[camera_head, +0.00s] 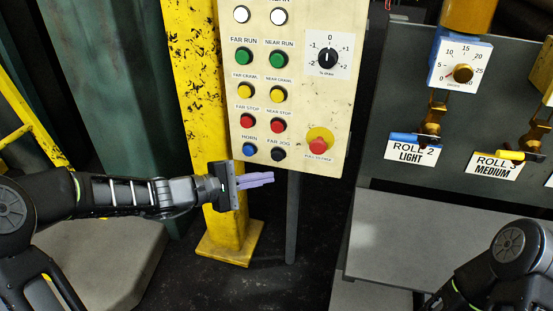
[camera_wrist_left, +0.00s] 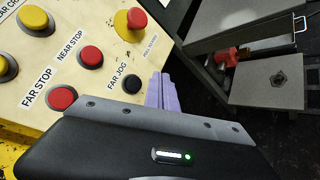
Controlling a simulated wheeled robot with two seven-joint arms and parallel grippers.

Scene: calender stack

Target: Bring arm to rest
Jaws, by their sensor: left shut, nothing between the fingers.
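My left gripper (camera_head: 260,180) reaches in from the left in the head view, with its purple fingers shut and empty. The fingers are just below the lower edge of the cream control panel (camera_head: 238,120), near the blue HORN button (camera_head: 249,149) and the black FAR JOG button (camera_head: 278,154). In the left wrist view the shut fingers (camera_wrist_left: 161,92) show beside the FAR JOG button (camera_wrist_left: 132,84); I cannot tell whether they touch the panel. My right arm shows at the lower right of the head view, but its gripper is out of view.
A yellow post (camera_head: 197,70) stands behind the panel. A red stop knob (camera_head: 318,146) sticks out at the panel's lower right.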

